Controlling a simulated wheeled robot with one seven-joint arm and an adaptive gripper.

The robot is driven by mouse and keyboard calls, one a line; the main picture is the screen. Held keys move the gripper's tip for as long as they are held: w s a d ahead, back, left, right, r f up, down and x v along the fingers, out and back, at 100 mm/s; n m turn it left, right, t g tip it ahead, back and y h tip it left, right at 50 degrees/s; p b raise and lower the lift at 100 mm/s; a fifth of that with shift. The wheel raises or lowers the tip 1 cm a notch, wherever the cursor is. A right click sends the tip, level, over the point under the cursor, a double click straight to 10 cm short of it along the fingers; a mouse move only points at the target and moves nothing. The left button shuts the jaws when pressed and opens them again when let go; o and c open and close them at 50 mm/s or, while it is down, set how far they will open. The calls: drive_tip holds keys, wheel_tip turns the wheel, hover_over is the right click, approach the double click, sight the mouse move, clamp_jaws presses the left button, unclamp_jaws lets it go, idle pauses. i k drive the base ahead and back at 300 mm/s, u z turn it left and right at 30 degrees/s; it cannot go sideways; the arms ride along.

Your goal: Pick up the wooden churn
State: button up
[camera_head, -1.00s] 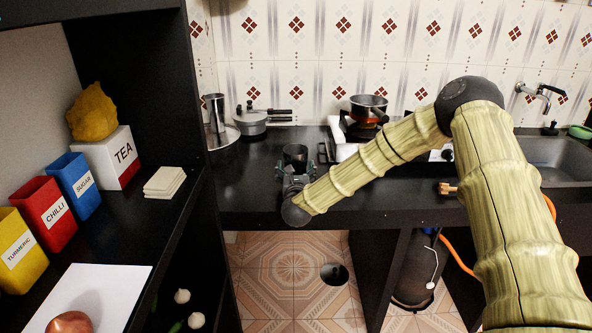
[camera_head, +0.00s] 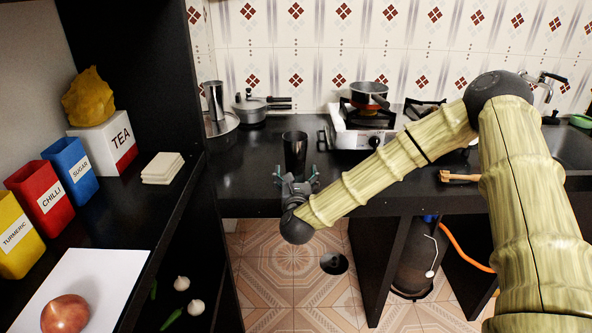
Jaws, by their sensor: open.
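A light-brown wooden piece, likely the wooden churn (camera_head: 458,177), lies near the front edge of the black counter on the right. My arm hides its right end, so I cannot see its full shape. My gripper (camera_head: 298,182) is open at the counter's front edge, well to the left of the wooden piece. A dark tumbler (camera_head: 294,150) shows just beyond my gripper's fingers. I cannot tell whether the fingers touch it.
A stove (camera_head: 350,132) with a saucepan (camera_head: 369,94) stands behind my arm. A pressure cooker (camera_head: 250,107) and steel tumbler (camera_head: 213,100) are at the back left. A shelf with spice boxes (camera_head: 70,177) fills the left. Bare counter (camera_head: 245,170) lies left of my gripper.

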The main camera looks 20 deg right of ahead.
sight(444, 176)
drive_tip(key=z, duration=1.6)
